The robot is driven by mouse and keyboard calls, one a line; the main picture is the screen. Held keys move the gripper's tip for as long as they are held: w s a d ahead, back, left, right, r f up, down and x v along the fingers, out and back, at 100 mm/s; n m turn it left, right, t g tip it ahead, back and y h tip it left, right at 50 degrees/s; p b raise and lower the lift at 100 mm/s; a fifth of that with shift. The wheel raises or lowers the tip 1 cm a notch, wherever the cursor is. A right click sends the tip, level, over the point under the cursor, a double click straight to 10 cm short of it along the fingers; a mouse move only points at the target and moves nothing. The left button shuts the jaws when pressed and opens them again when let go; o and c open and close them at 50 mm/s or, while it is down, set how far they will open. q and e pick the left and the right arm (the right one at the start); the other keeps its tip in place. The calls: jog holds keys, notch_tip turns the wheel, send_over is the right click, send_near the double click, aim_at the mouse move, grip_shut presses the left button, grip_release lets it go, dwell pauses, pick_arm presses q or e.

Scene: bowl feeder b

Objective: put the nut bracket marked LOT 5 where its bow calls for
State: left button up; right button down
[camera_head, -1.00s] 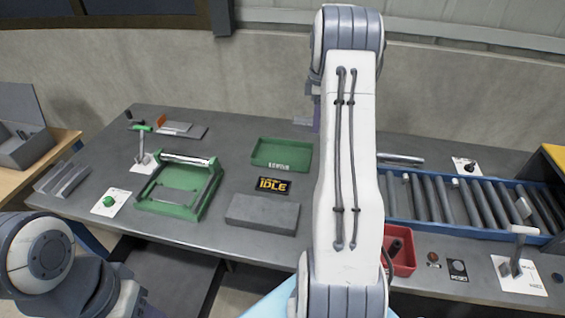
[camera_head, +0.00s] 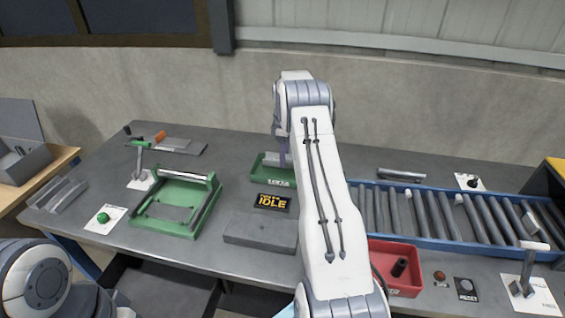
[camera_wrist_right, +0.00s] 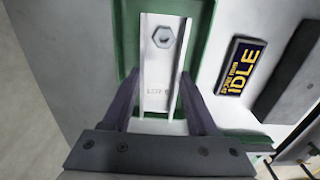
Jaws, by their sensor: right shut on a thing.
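My right gripper (camera_wrist_right: 158,88) is shut on the nut bracket (camera_wrist_right: 153,65), a pale grey channel with raised edges. A hex nut (camera_wrist_right: 163,37) sits near its far end, and a faint LOT mark shows near the jaws; its digit is hard to read. In the head view my right gripper (camera_head: 283,150) is at the small green tray (camera_head: 262,168), and the arm hides part of it. The tray's green wall (camera_wrist_right: 208,35) shows around the bracket in the wrist view. I cannot tell whether the bracket touches the tray. My left gripper is out of view.
An IDLE sign (camera_head: 271,202) and a grey block (camera_head: 260,231) lie in front of the tray. A green fixture (camera_head: 165,222) with a bar stands left. A red bin (camera_head: 405,285) and a blue-framed roller conveyor (camera_head: 440,242) are right. A lever (camera_head: 524,275) stands front right.

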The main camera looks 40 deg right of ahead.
jog(key=shift+w+a+f, duration=0.2)
jog(key=shift+w+f, duration=0.15)
jog(key=shift+f, duration=0.05)
notch_tip(320, 180, down, 3)
jog(key=shift+f+p, duration=0.1)
jog(key=shift+p, duration=0.55)
jog(key=shift+f, duration=0.25)
jog(key=shift+f, duration=0.1)
jog(key=shift+c, duration=0.9)
grip_release()
